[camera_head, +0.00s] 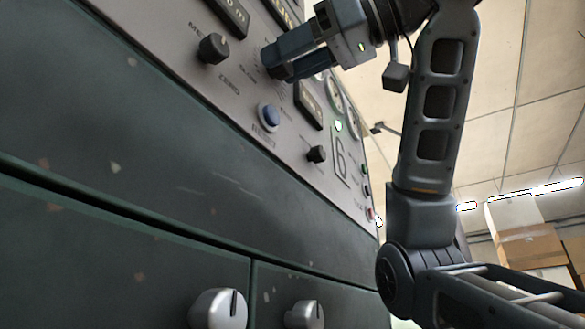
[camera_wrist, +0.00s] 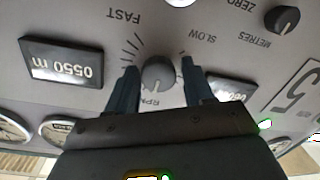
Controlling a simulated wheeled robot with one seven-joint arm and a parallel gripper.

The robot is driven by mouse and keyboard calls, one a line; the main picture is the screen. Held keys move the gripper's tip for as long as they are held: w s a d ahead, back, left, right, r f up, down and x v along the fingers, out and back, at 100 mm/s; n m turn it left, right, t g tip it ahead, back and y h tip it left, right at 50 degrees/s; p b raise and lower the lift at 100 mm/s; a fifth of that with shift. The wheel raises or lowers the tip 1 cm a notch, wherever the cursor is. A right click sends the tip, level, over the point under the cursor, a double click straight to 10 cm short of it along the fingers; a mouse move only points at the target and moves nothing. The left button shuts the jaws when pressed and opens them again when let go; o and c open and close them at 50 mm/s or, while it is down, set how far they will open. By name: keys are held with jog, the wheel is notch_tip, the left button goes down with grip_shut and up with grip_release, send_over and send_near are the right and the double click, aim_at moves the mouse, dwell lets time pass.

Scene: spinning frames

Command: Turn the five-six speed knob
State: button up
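The speed knob (camera_wrist: 158,74) is a round grey knob on the grey control panel (camera_wrist: 225,45), marked RPM, with FAST to its left and SLOW to its right in the wrist view. My gripper (camera_wrist: 157,68) is open around it, one blue-grey finger on each side, with a small gap showing at both sides. Whether the fingertips reach the panel I cannot tell. In the head view my gripper (camera_head: 275,63) is at the panel and hides the knob.
A black METRES/ZERO knob (camera_wrist: 282,19), a large 5 (camera_wrist: 294,95) and a 0550 m counter (camera_wrist: 62,62) are nearby.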

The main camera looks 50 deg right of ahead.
jog(key=shift+o, duration=0.9)
jog(key=shift+r, duration=0.1)
jog(key=v, duration=0.7)
jog(key=shift+s+d, duration=0.15)
jog(key=shift+s, duration=0.25)
